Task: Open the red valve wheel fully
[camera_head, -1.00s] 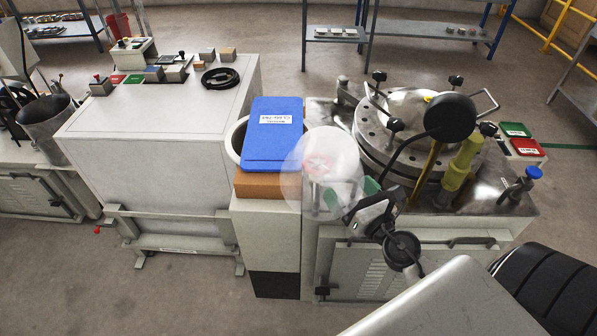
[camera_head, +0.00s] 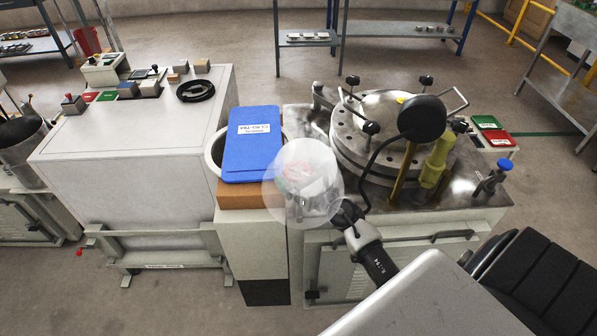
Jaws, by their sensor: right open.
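My right gripper (camera_head: 338,212) is open, just to the lower right of the wheel, at the sphere's edge. Its fingers are small and partly hidden. I cannot tell whether they touch the wheel. My left gripper is not in view.
A round bolted lid (camera_head: 375,140) and a black lamp head (camera_head: 422,118) on a yellow post stand right of the wheel. A blue board (camera_head: 252,145) rests on a brown block (camera_head: 250,195) to the left. A blue-capped valve (camera_head: 490,180) stands at the right edge.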

